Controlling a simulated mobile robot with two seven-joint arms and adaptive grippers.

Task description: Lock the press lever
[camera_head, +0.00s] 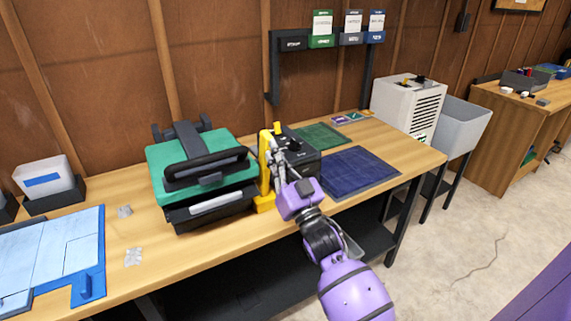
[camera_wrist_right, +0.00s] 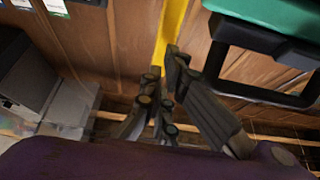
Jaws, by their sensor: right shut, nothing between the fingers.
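The press (camera_head: 161,160), green and black, stands on the wooden bench. Its black lever (camera_head: 205,168) is a looped bar across the front; a black bar also shows at upper right in the right wrist view (camera_wrist_right: 213,62). A yellow upright piece (camera_head: 264,165) stands just right of the press; it shows as a yellow strip in the wrist view (camera_wrist_right: 172,28). My right gripper (camera_head: 277,168) is shut and empty, with its fingers close to the yellow piece. Whether they touch it cannot be told. My left gripper is out of view.
A black box (camera_head: 303,160) stands right behind my right gripper. A blue mat (camera_head: 353,172) and green mat (camera_head: 318,136) lie to the right. A blue-and-white board (camera_head: 60,250) and a bin (camera_head: 44,178) are at left. The bench front edge is near.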

